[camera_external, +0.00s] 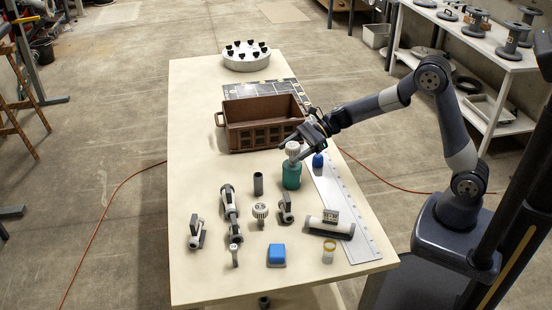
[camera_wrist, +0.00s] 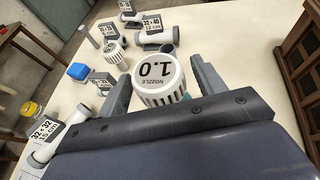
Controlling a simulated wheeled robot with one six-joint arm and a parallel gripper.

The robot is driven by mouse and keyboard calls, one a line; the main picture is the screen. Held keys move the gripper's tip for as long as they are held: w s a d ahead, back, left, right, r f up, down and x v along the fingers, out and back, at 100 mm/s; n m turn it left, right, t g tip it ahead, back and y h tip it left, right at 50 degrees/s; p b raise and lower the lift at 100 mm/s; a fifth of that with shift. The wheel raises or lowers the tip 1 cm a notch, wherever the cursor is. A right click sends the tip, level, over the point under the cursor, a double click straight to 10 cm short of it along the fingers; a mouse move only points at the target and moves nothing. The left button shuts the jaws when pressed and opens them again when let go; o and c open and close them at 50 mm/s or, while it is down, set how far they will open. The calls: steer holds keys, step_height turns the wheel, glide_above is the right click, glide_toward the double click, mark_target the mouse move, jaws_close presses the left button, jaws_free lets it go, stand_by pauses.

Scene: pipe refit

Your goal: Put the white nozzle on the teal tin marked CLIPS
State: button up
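The white ribbed nozzle (camera_external: 293,148) is upright directly above the teal tin (camera_external: 291,177), and seems to rest on its top. Any marking on the tin is too small to read. In the wrist view the nozzle (camera_wrist: 158,76) shows its round top, marked NOZZLE 1.0. My gripper (camera_external: 303,134) is at nozzle height, its fingers on either side of the nozzle. In the wrist view my gripper (camera_wrist: 160,82) looks open, with small gaps beside the nozzle.
A brown crate (camera_external: 236,138) stands close behind and left of the tin. A blue-capped item (camera_external: 318,160) is just right of it. A ruler-like strip (camera_external: 352,222) runs along the right edge. Several fittings, a blue block (camera_external: 276,254) and a yellow-rimmed jar (camera_external: 329,250) stand in front.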

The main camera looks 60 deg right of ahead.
steer(key=shift+r+p, duration=0.25)
steer(key=shift+p, duration=0.1)
steer(key=b+v, duration=0.1)
steer(key=v, duration=1.1)
steer(key=shift+f, duration=0.15)
